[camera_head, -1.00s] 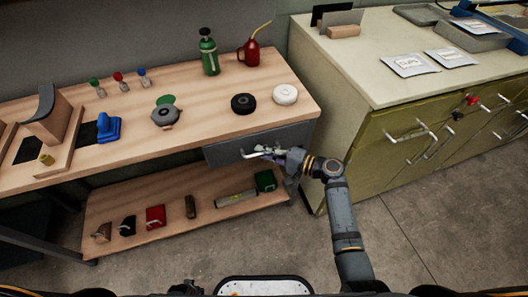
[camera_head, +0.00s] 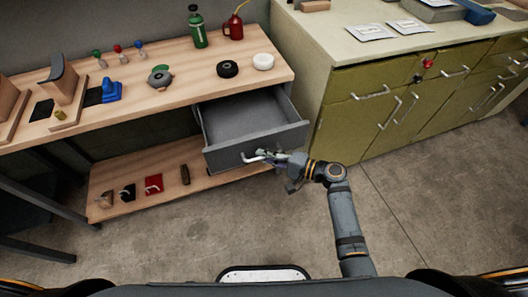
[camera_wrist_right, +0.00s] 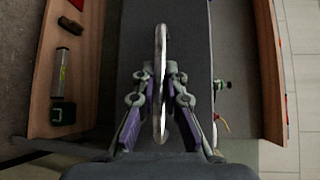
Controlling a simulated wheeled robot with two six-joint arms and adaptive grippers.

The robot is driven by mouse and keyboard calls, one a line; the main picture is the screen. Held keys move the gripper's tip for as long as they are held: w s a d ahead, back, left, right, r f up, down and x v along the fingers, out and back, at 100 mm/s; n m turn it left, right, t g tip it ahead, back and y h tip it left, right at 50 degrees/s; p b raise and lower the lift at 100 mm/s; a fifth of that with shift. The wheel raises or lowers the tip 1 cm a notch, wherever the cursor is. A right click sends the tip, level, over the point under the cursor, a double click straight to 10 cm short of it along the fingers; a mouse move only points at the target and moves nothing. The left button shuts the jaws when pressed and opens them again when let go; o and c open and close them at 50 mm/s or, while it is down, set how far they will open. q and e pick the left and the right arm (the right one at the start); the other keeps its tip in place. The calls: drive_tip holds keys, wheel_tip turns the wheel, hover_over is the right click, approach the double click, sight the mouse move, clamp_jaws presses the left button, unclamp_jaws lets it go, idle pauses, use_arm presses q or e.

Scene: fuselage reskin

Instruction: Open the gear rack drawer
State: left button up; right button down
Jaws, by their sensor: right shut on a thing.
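The grey gear rack drawer (camera_head: 245,120) stands pulled out from under the right end of the wooden bench, and its inside looks empty. Its pale bar handle (camera_head: 255,158) is on the front face. My right gripper (camera_head: 270,156) is shut on that handle. In the right wrist view the handle (camera_wrist_right: 160,75) runs between the two fingers of the gripper (camera_wrist_right: 160,100), with the dark drawer front (camera_wrist_right: 195,45) behind it. My left gripper does not show.
The wooden bench (camera_head: 135,110) holds a green bottle (camera_head: 197,28), a red oil can (camera_head: 234,27), a black roll (camera_head: 228,69) and a white roll (camera_head: 263,61). The lower shelf (camera_head: 130,185) holds small items. Olive cabinets (camera_head: 375,105) stand to the right. Open floor lies in front.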

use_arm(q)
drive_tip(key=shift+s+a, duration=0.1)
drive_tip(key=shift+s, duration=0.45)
use_arm(e)
drive_tip(key=shift+s+d, duration=0.2)
drive_tip(key=shift+s, duration=0.45)
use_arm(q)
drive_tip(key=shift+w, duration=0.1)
use_arm(e)
drive_tip(key=c, duration=1.7)
unclamp_jaws()
drive_tip(key=v, duration=1.2)
